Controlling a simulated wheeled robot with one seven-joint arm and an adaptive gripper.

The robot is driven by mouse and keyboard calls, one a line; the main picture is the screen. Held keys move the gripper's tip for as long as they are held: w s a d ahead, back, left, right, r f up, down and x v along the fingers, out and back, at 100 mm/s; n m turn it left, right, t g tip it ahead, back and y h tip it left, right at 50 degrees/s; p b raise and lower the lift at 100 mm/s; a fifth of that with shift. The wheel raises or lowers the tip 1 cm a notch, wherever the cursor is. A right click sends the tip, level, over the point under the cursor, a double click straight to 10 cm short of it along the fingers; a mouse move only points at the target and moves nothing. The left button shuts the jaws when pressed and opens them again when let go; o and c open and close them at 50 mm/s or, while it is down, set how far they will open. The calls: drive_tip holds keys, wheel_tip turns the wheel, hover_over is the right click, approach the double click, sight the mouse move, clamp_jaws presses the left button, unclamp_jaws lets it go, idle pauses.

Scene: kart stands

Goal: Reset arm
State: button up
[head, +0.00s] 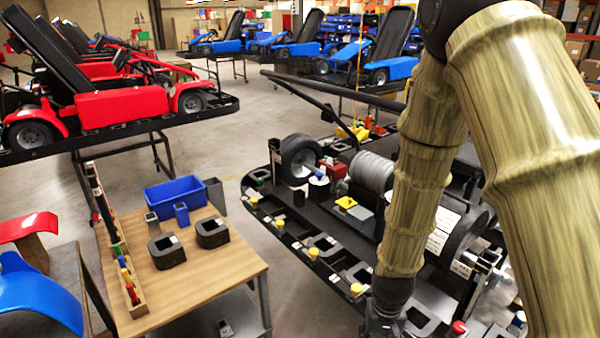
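My arm comes down from the top right in front of the kart stand (262,208), hiding part of its right side. My gripper (385,325) is the dark end of the arm at the bottom edge, over the front of the stand. Its fingers are cut off or too dark to make out, so I cannot tell whether it is open or holds anything.
A wooden table (228,268) at the left bears a blue bin (176,197), black blocks (166,251) and a rack (128,287). The stand carries a wheel (300,160) and yellow-topped parts. Red karts (125,100) and blue karts (385,65) stand behind. Open floor lies between.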

drive_tip(key=s+d+f+b, duration=0.2)
drive_tip(key=s+f, duration=0.9)
drive_tip(key=f, duration=0.1)
drive_tip(key=s+d+f+b, duration=0.2)
drive_tip(key=s+f, duration=1)
drive_tip(key=f, duration=0.1)
drive_tip(key=shift+s+f+n+b, duration=0.15)
drive_tip(key=shift+n+b, duration=0.2)
drive_tip(key=shift+n, duration=0.05)
